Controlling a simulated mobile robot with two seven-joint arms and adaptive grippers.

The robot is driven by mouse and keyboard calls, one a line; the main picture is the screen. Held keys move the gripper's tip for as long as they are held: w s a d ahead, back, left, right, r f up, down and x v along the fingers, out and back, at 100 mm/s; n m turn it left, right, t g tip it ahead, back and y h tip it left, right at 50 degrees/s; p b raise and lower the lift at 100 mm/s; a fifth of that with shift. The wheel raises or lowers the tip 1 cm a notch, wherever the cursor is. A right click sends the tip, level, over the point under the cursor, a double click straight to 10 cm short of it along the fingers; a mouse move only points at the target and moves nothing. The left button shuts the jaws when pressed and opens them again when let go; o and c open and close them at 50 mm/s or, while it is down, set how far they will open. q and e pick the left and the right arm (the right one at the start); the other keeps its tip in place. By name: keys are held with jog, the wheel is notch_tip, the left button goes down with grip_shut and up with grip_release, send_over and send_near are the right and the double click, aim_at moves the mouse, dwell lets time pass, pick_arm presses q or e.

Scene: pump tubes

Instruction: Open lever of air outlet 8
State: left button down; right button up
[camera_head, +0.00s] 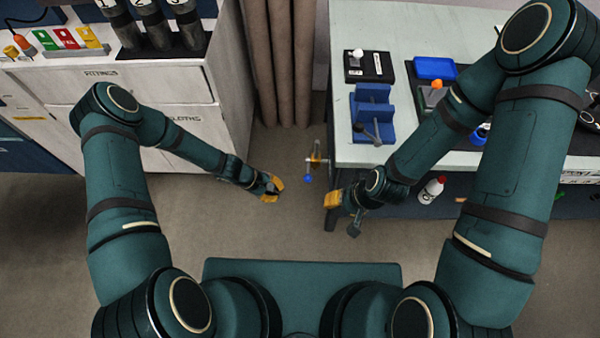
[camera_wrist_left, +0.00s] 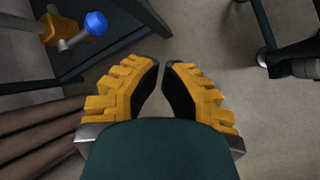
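The air outlet is a small orange and metal valve (camera_head: 317,158) at the left edge of the white table. Its lever ends in a blue ball knob (camera_head: 308,178), hanging toward the floor in the head view. In the left wrist view the orange valve body (camera_wrist_left: 60,28) and blue knob (camera_wrist_left: 96,22) are at the upper left. No number 8 is readable. My left gripper (camera_head: 276,187) is left of the knob, apart from it. Its yellow fingertips (camera_wrist_left: 162,64) nearly meet, with nothing between them. My right gripper (camera_head: 334,200) is right of the knob; its opening is unclear.
The white table (camera_head: 390,25) carries a blue stand (camera_head: 372,105), a black box (camera_head: 369,66) and a blue bin (camera_head: 435,68). A white cabinet (camera_head: 180,85) stands at the left. Brown curtains (camera_head: 281,65) hang between them. The floor (camera_head: 250,230) below is mostly open.

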aim_at(308, 170)
pick_arm(q)
jog(key=w+a+f+n+t+h, duration=0.1)
jog(key=w+f+n+t+h, duration=0.1)
jog(key=w+n, duration=0.3)
jog(key=shift+w+f+t+p, duration=0.45)
jog(key=shift+w+t, duration=0.25)
jog(key=shift+w, duration=0.35)
jog(key=w+d+f+b, duration=0.1)
jog(key=d+f, duration=0.1)
jog(key=d, duration=0.6)
jog(key=shift+w+d+f, duration=0.2)
jog(key=shift+d+f, duration=0.2)
jog(key=shift+s, duration=0.1)
